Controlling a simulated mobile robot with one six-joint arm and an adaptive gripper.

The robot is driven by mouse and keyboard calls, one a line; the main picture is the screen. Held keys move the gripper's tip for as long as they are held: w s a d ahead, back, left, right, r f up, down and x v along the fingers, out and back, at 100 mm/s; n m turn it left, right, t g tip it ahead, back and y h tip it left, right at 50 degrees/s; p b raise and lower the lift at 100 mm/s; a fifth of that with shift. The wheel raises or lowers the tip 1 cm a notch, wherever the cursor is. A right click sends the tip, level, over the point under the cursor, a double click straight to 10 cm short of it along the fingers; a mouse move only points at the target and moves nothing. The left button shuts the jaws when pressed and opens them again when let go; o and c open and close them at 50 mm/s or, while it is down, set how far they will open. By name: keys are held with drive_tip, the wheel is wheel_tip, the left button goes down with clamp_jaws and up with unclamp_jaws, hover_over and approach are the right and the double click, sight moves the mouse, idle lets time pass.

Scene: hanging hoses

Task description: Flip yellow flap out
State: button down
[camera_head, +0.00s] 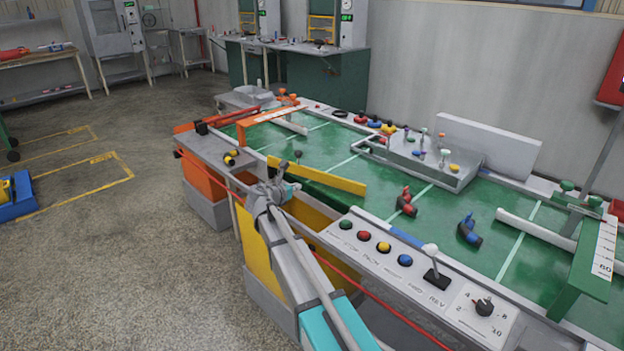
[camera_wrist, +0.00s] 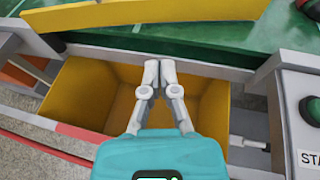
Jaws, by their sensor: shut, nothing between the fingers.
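The long, narrow yellow flap (camera_head: 316,175) stands along the front edge of the green table, slanting slightly. In the wrist view, the yellow flap (camera_wrist: 150,14) crosses the upper part of the picture, beyond my fingertips. My gripper (camera_wrist: 160,64) is shut and empty, with both fingertips together, over an open yellow bin (camera_wrist: 85,92) set in the table's front. A gap shows between the fingertips and the flap in the wrist view. In the head view, my gripper (camera_head: 274,188) is just in front of the flap; part of the bin is hidden by my arm.
Beside the bin on the right is a control panel (camera_head: 395,262) with several coloured buttons and a lever. An orange flap (camera_head: 270,118) and a green flap (camera_head: 578,270) stand farther along the table. A red hose (camera_head: 365,292) hangs along the front. Open floor lies left.

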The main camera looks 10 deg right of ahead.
drive_tip(key=b, duration=0.3)
approach(319, 175)
drive_tip(key=x, duration=0.6)
drive_tip(key=shift+s+f, duration=0.1)
drive_tip(key=shift+f, duration=0.1)
drive_tip(key=shift+w+d, duration=0.45)
drive_tip(key=shift+w, duration=0.15)
